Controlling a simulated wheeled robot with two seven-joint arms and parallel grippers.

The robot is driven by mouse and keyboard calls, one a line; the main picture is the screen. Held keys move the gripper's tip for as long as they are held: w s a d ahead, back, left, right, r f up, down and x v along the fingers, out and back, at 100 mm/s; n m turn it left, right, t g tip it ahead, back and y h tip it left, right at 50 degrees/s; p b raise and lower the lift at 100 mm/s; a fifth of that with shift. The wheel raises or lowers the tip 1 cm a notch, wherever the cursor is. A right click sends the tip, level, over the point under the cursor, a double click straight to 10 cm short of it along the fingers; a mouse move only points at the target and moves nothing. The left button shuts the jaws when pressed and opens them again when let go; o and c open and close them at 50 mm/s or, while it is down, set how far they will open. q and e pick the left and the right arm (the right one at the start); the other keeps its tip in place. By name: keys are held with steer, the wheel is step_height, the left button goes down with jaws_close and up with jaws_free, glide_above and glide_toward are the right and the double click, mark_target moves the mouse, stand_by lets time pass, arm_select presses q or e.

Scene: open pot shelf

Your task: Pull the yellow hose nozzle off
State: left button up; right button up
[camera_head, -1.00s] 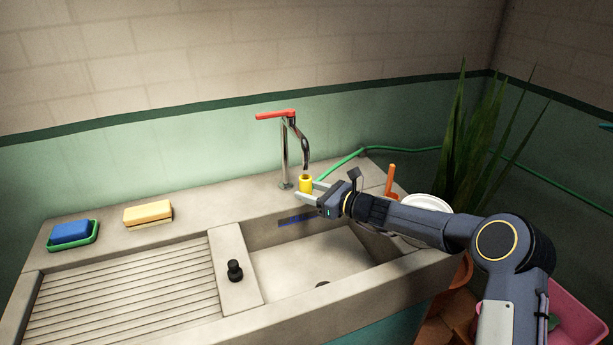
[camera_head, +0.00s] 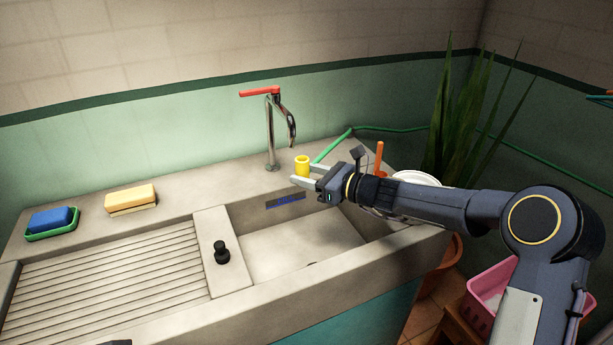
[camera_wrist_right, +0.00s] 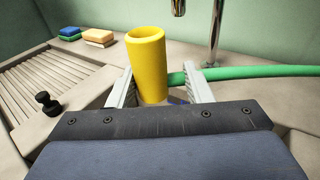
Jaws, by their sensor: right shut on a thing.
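The yellow hose nozzle (camera_head: 302,166) is a short hollow cylinder with the green hose (camera_head: 334,146) running off behind it. My right gripper (camera_head: 301,177) is shut on the nozzle, which also stands between the fingers in the right wrist view (camera_wrist_right: 147,66). The chrome tap (camera_head: 270,133) has a red lever (camera_head: 260,92) and a curved spout (camera_head: 291,131). The spout's end is bare. The nozzle is off it, a little below and to the right, with its open top facing up.
A concrete sink (camera_head: 228,316) has a ribbed drainboard at left. A black knob (camera_head: 221,252), a yellow sponge (camera_head: 131,197) and a blue sponge (camera_head: 52,220) in a green dish lie left. An orange-handled tool (camera_head: 379,158), white dish (camera_head: 415,178) and plant stand right.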

step_height(320, 180, up, 8)
steer(key=p, duration=0.5)
steer(key=shift+s+d+f, duration=0.15)
steer(key=shift+s+f, duration=0.1)
steer(key=shift+s, duration=0.1)
steer(key=shift+d, duration=0.1)
